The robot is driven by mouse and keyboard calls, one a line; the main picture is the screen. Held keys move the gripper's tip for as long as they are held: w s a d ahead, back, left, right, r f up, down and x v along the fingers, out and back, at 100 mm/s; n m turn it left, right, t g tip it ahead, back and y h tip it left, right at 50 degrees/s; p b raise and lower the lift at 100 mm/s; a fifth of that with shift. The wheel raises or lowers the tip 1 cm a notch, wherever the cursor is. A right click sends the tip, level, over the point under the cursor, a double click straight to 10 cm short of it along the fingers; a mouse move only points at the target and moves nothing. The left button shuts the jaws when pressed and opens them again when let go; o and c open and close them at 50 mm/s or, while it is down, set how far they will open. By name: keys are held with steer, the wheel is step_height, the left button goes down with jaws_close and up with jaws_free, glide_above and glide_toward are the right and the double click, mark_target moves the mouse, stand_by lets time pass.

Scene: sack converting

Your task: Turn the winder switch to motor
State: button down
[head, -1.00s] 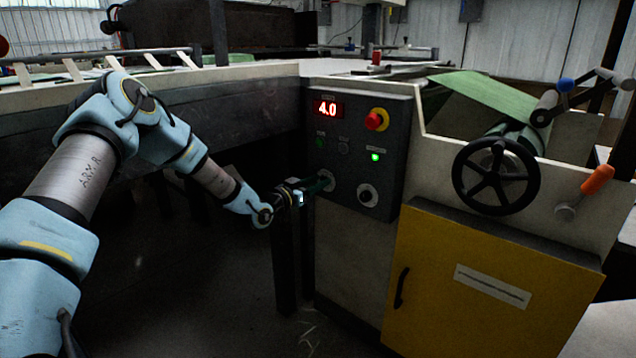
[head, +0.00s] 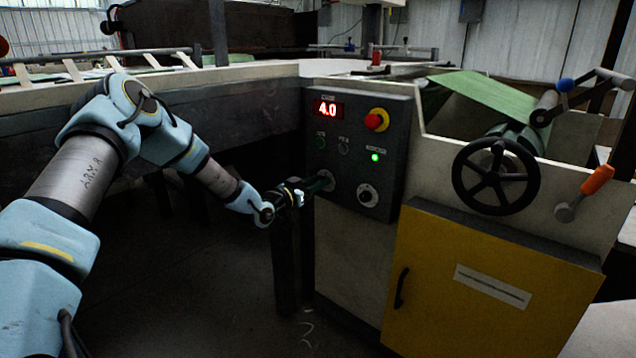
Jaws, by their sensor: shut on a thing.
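A dark control panel (head: 393,155) stands in the middle of the head view. It bears a red display (head: 328,109) reading 4.0, a red knob on a yellow base (head: 376,120) and a lit green lamp (head: 375,157). Two rotary switches sit low on it. The right switch (head: 368,195) is free. The left switch (head: 327,180) is at my gripper (head: 322,184), which reaches it from the left and is shut on it. The fingers hide most of this switch, and its pointer direction cannot be read. The labels are too small to read.
A handwheel (head: 496,177) and an orange-handled lever (head: 597,181) are at the right. A yellow cabinet door (head: 480,285) is below. Green sheet material (head: 490,97) lies above. A dark post (head: 285,260) stands below my wrist.

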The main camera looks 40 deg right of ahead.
steer(key=shift+f+m+b, duration=0.1)
steer(key=shift+m+b, duration=0.2)
steer(key=m+b, duration=0.8)
steer(key=shift+s+f, duration=0.2)
steer(key=shift+s, duration=0.2)
steer(key=shift+m, duration=0.3)
steer(key=c, duration=0.9)
jaws_free()
steer(key=shift+r, duration=0.1)
steer(key=v, duration=1)
steer(key=shift+a+p, duration=0.35)
steer(key=shift+p, duration=0.05)
